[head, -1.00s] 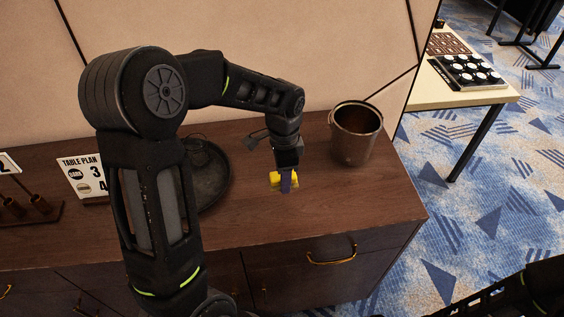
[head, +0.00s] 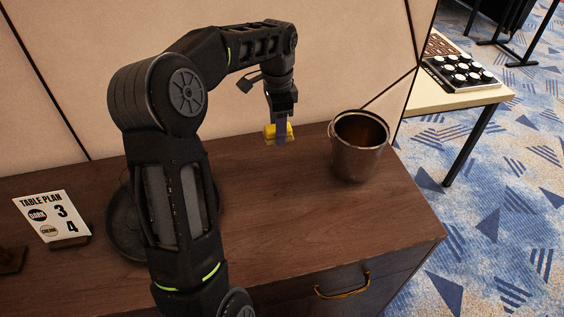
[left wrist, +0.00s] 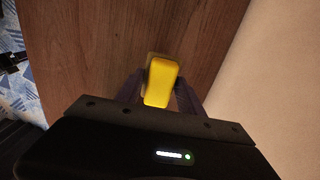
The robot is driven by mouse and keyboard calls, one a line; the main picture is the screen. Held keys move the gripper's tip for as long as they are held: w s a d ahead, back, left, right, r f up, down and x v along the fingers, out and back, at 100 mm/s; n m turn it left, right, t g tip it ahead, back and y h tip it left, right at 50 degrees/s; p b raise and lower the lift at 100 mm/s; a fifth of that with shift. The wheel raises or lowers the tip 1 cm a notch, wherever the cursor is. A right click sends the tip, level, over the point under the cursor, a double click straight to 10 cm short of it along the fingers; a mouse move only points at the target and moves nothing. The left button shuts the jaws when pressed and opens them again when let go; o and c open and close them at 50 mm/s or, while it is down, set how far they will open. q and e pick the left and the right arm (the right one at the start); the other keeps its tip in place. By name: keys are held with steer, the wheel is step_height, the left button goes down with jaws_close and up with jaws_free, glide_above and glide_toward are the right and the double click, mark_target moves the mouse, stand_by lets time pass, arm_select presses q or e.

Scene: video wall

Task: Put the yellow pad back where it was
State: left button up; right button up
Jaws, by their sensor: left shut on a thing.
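The yellow pad (head: 270,132) is held in my left gripper (head: 279,136), which is shut on it above the brown cabinet top (head: 300,215). In the left wrist view the yellow pad (left wrist: 161,82) sits between the two fingers of my left gripper (left wrist: 160,95), with wood below. A paler edge shows at the pad's far end. My right gripper is not in view.
A dark metal bucket (head: 357,150) stands to the right of the held pad. A round dark tray (head: 122,225) lies at left, partly behind my arm. A "TABLE PLAN" card (head: 52,217) stands further left. The cabinet top between tray and bucket is clear.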

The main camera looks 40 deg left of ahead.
arm_select(q)
glide_above(278, 164)
steer(key=shift+f+p, duration=0.45)
steer(key=shift+f, duration=2.75)
steer(key=shift+f, duration=0.1)
steer(key=shift+f+p, duration=0.35)
steer(key=shift+f, duration=1.45)
steer(key=shift+f, duration=0.15)
steer(key=o, duration=1.3)
